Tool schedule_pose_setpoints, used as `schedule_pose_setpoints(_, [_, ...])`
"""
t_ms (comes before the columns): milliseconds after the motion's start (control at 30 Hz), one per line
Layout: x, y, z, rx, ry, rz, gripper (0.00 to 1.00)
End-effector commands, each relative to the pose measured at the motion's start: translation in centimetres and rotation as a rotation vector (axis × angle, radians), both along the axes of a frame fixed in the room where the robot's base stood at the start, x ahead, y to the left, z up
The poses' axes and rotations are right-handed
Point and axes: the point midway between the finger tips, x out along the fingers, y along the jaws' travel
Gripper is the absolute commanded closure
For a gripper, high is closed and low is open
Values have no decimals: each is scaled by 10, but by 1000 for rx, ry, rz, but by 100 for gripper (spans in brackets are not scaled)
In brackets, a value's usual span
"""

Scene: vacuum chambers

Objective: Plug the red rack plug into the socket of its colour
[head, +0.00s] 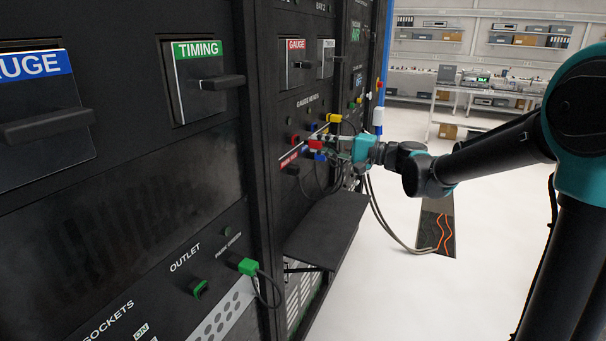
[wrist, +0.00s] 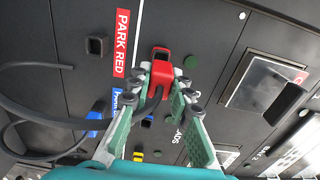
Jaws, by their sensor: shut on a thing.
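The red rack plug (wrist: 161,74) is between my gripper's fingertips in the wrist view, with a dark cable running from it. In the head view the red plug (head: 315,145) shows at the panel face of the far rack, in front of my gripper (head: 338,148). My gripper (wrist: 160,88) is shut on the plug. A red edge with a dark part (wrist: 161,51) shows just beyond the plug; I cannot tell whether this is the red socket or part of the plug, nor whether the plug is seated. An empty dark slot (wrist: 97,45) is beside the PARK RED label (wrist: 122,43).
A blue plug (wrist: 97,114) and a yellow plug (wrist: 137,156) are nearby, with cables looping at left. A black shelf (head: 328,230) juts out below the panel.

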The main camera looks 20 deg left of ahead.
Motion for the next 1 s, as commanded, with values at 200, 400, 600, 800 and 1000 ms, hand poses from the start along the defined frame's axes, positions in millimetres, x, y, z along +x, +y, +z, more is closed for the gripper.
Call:
schedule_pose_setpoints(200, [1,10,0,0,0,0,100])
schedule_pose_setpoints(400, [1,10,0,0,0,0,100])
schedule_pose_setpoints(600, [1,12,0,0,0,0,100])
schedule_pose_setpoints(800, [1,14,0,0,0,0,100])
schedule_pose_setpoints(1000, [1,14,0,0,0,0,100])
